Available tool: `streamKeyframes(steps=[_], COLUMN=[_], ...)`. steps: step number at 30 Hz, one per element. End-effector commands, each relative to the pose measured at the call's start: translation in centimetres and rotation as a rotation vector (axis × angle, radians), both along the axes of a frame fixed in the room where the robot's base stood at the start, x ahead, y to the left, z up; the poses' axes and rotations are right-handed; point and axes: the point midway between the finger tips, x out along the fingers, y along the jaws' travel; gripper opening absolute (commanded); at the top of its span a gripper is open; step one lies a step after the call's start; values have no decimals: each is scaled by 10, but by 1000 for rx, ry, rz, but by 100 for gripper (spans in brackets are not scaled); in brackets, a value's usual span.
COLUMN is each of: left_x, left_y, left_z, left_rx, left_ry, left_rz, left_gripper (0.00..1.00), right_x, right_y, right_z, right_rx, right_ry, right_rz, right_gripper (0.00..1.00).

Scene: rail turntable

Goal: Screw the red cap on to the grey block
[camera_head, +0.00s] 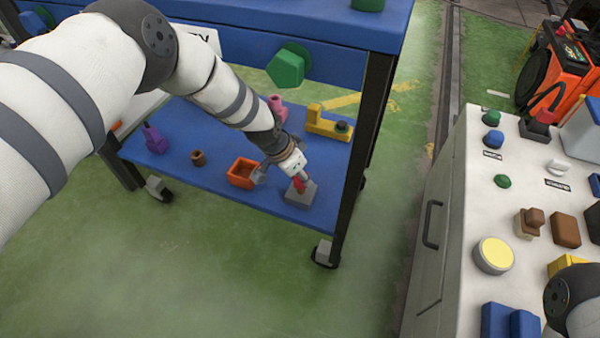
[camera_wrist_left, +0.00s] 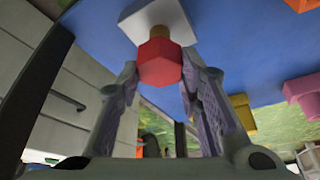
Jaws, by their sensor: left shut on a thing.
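The grey block (camera_head: 306,198) sits on the blue lower shelf (camera_head: 225,130) of the cart, near its front right corner. The red cap (camera_head: 299,186) is at the block, partly hidden by my left gripper (camera_head: 300,178). In the left wrist view the cap (camera_wrist_left: 160,62) is a red hexagon in line with a brass-coloured stud (camera_wrist_left: 160,31) on the pale block (camera_wrist_left: 135,20). The fingers of my left gripper (camera_wrist_left: 160,76) are shut on the cap from both sides. How far the cap sits on the stud cannot be told. My right gripper is out of view.
An orange open box (camera_head: 241,173) stands left of the block, close to my wrist. A yellow part (camera_head: 325,123), a pink part (camera_head: 277,107), a brown piece (camera_head: 198,158) and a purple part (camera_head: 154,139) share the shelf. A dark cart post (camera_head: 362,150) rises right of the block.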

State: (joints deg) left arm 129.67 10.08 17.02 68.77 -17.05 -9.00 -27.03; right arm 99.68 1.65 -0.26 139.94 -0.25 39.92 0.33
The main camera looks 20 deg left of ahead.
Motion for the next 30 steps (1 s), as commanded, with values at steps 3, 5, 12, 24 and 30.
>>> streamKeyframes(steps=[3, 5, 12, 24, 30], left_x=[0, 0, 0, 0, 0], left_y=[0, 0, 0, 0, 0], left_z=[-3, -5, -11, -18, -18], left_rx=[0, 0, 0, 0, 0], left_ry=[0, 0, 0, 0, 0], left_rz=[0, 0, 0, 0, 0], left_gripper=[9, 9, 9, 9, 9], right_x=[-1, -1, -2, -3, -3], right_y=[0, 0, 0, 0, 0], right_z=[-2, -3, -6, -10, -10], right_rx=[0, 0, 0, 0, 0], right_ry=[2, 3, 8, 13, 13], right_rz=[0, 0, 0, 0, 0], right_gripper=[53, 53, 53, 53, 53])
